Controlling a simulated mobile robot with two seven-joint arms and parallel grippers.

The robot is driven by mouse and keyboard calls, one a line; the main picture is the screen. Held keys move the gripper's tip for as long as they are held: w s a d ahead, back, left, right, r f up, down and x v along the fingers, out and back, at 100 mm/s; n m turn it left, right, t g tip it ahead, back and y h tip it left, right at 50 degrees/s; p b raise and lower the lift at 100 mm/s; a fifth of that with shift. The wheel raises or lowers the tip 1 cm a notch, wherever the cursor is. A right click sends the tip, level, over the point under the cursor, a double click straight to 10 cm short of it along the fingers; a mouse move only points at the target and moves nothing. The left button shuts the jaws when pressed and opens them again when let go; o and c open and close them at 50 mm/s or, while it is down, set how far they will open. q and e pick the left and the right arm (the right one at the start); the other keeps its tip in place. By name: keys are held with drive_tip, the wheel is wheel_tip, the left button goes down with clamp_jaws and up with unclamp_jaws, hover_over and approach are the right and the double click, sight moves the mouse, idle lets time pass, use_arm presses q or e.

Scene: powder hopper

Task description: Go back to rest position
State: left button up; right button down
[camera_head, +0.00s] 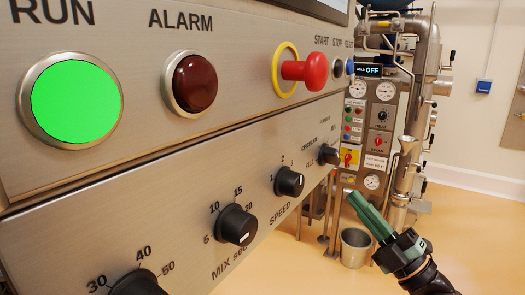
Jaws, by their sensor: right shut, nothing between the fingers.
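My right gripper (352,196) shows at the lower right, with green fingers and a black wrist. Its fingers are shut with nothing between them and point up and to the left. It is apart from the control panel (190,150), in front of the floor to the panel's right. My left gripper is out of view.
The panel close on the left carries a lit green RUN lamp (76,101), a dark ALARM lamp (195,83), a red mushroom button (305,70) and several black knobs, including MIX (236,225). Behind stand steel machinery (420,90) and a bucket (355,246). Floor at right is clear.

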drive_tip(key=s+d+f+m+h+p, duration=0.1)
drive_tip(key=s+f+m+h, duration=0.1)
drive_tip(key=f+m+h, duration=0.75)
drive_tip(key=s+d+f+m+h+p, duration=0.1)
drive_tip(key=s+f+m+h, duration=0.15)
drive_tip(key=f+m, duration=0.75)
drive_tip(key=s+a+f+m+g+h+p, duration=0.1)
drive_tip(key=s+f+g, duration=0.8)
drive_tip(key=s+f, duration=1.1)
wheel_tip(320, 180, down, 4)
drive_tip(key=shift+s+a+r+m+g+h, duration=0.15)
drive_tip(key=shift+a+m+g+h, duration=0.2)
drive_tip(key=shift+a+m, duration=0.6)
drive_tip(key=shift+a, duration=0.2)
idle(0.8)
